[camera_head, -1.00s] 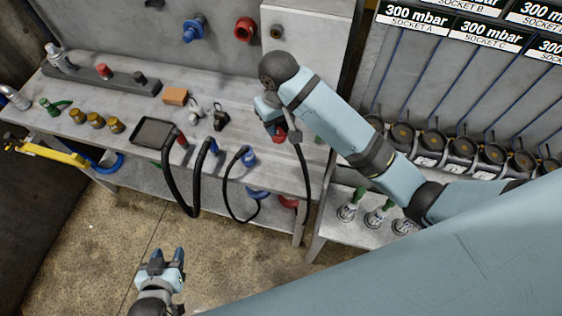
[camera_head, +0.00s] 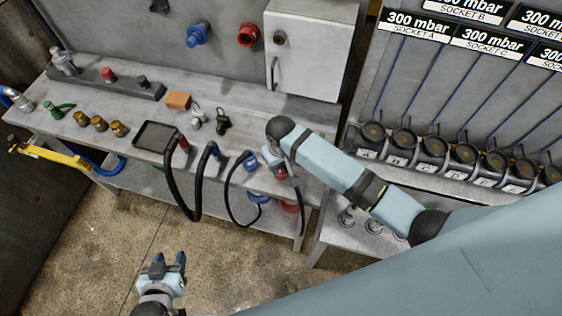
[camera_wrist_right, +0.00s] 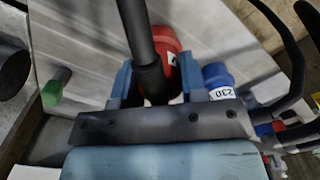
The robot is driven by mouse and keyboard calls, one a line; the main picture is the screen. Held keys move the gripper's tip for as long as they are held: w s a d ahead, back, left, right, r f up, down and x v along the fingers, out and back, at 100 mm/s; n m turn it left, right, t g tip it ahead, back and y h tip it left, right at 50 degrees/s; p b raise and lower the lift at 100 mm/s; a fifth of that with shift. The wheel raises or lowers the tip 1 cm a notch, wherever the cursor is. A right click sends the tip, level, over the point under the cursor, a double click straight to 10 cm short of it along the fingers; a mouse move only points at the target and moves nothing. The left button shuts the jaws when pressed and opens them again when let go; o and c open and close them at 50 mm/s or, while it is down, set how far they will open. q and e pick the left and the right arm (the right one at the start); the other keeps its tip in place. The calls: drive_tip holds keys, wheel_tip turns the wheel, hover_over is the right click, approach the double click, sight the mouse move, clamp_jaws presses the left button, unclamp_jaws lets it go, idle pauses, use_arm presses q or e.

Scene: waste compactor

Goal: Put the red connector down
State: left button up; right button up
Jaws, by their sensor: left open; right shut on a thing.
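My right gripper (camera_wrist_right: 160,88) is shut on the red connector (camera_wrist_right: 172,65), with one finger on either side of it. A black hose runs from the connector across the wrist view. In the head view the red connector (camera_head: 281,173) is at the front right edge of the grey workbench (camera_head: 232,92), mostly hidden by my right arm. Whether it touches the bench top cannot be told. A blue connector marked 230 (camera_wrist_right: 218,78) is just right of it in the wrist view. My left gripper (camera_head: 166,262) is open and empty, over the floor in front of the bench.
Another red connector (camera_head: 183,145) and two blue connectors (camera_head: 213,150) (camera_head: 250,160) with black hoses line the bench's front edge. A dark tray (camera_head: 155,136), brass pieces (camera_head: 100,124) and an orange block (camera_head: 178,100) lie further left. A grey cabinet (camera_head: 312,55) stands behind.

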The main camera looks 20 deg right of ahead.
drive_tip(key=shift+f, duration=0.15)
drive_tip(key=o, duration=0.9)
drive_tip(key=shift+o, duration=0.2)
wheel_tip(320, 180, up, 12)
drive_tip(key=shift+r+b, duration=0.15)
drive_tip(key=shift+b, duration=0.4)
